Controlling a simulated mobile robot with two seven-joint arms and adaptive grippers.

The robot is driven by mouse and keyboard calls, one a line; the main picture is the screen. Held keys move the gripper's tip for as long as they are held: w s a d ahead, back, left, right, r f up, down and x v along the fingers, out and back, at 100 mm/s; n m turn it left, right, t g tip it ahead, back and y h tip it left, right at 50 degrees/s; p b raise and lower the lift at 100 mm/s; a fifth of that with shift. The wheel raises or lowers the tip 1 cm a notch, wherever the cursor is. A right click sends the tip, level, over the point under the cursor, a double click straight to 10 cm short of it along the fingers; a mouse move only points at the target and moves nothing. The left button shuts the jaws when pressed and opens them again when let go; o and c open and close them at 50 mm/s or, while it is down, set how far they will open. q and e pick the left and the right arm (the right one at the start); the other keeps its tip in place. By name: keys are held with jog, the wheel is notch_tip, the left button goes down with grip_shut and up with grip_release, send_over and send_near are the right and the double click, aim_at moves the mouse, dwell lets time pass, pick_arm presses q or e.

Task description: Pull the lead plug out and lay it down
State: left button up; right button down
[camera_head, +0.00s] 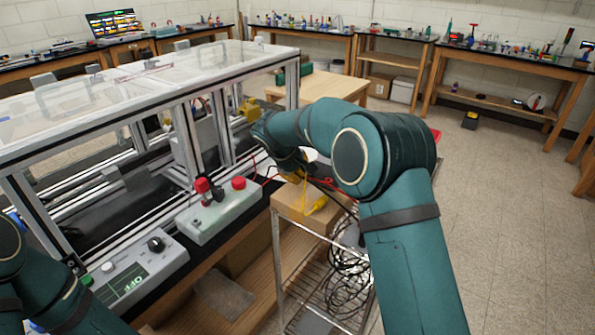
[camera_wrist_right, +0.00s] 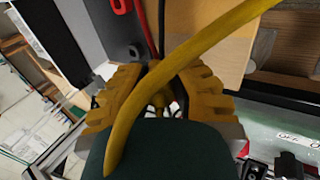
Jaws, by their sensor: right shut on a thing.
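My right gripper (camera_head: 291,175) reaches in from the right, above a wooden surface beside the machine frame. In the right wrist view its toothed, ochre fingers (camera_wrist_right: 160,95) are closed around a yellow lead plug (camera_wrist_right: 158,101), mostly hidden between them. The yellow lead (camera_wrist_right: 205,45) curves across the wrist view in front of the fingers. In the head view, a yellow lead (camera_head: 305,192) hangs below the gripper to a yellow piece (camera_head: 318,205) by the wooden surface. Whether the plug sits in a socket cannot be told. My left arm shows at the lower left; its gripper is out of view.
A pale box with red knobs (camera_head: 222,215) and a control box with a green display (camera_head: 140,272) stand beside the aluminium frame (camera_head: 190,135). A wooden block (camera_head: 290,202) tops a wire rack (camera_head: 290,262) with black cables (camera_head: 347,275).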

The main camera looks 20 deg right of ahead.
aim_at(302, 188)
jog(key=shift+f+b, duration=1.05)
jog(key=shift+f, duration=0.7)
jog(key=c, duration=0.9)
grip_release()
jog(key=shift+c, duration=0.2)
jog(key=shift+a+r, duration=0.1)
jog(key=shift+r, duration=0.05)
jog(key=v, duration=1.1)
jog(key=shift+s+a+r, duration=0.15)
jog(key=shift+r, duration=0.2)
